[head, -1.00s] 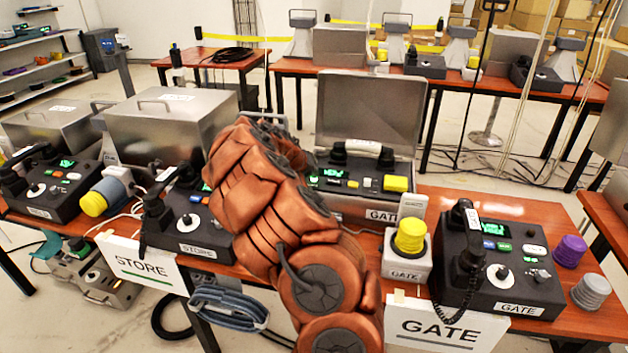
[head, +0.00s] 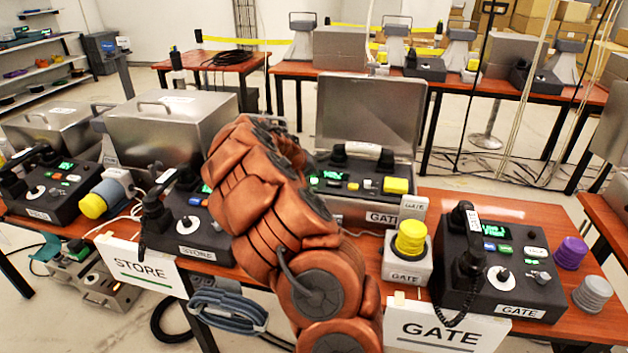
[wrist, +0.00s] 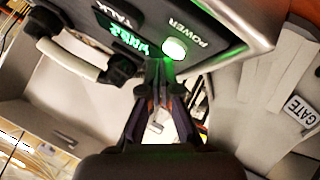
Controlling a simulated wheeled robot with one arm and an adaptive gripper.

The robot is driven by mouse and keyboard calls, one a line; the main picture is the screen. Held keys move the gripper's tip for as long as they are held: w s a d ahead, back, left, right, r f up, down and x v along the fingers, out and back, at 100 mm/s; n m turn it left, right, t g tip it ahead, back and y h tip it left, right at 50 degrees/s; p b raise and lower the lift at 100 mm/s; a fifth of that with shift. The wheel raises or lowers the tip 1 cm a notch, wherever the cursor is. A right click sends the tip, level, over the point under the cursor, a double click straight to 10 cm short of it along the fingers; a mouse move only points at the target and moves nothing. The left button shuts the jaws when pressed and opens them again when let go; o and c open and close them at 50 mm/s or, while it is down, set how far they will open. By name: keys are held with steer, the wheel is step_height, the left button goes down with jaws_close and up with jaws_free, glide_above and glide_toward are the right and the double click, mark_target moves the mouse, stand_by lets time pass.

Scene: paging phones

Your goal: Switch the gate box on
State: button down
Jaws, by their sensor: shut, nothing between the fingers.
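The gate box is an open silver case (head: 371,110) with a GATE label on its front. In the head view my arm hides the gripper and the left part of the panel.
A yellow-topped GATE unit (head: 409,245) and a black GATE desk phone (head: 500,270) stand right of the case. Purple (head: 570,252) and grey (head: 592,294) knobs sit at the table's right. A STORE phone (head: 195,220) and closed silver case (head: 170,125) stand to the left.

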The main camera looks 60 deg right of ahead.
mark_target(313, 181)
steer(key=shift+r+p, duration=0.7)
steer(key=shift+r, duration=2.3)
steer(key=s+a+r+y+p, duration=0.15)
steer(key=a+r, duration=0.25)
steer(key=a, duration=0.6)
steer(key=s+a+r+n+y+p, duration=0.1)
steer(key=s+a+r+p, duration=0.15)
steer(key=a, duration=0.65)
steer(key=s+a+r+y+p, duration=0.1)
steer(key=s+a+r+y, duration=0.2)
steer(key=a, duration=0.7)
steer(key=s+a+n+g+y+p, duration=0.1)
steer(key=s+a+n+y+p, duration=0.1)
steer(key=s+a, duration=0.7)
steer(key=s+a+n+g+y+p, duration=0.1)
steer(key=s+a+n, duration=0.4)
steer(key=s+a, duration=0.5)
steer(key=a+p, duration=0.1)
steer(key=a, duration=0.7)
steer(key=shift+n+y, duration=0.3)
steer(key=shift+y, duration=0.05)
steer(key=shift+s+a, duration=0.1)
steer(key=shift+a, duration=0.1)
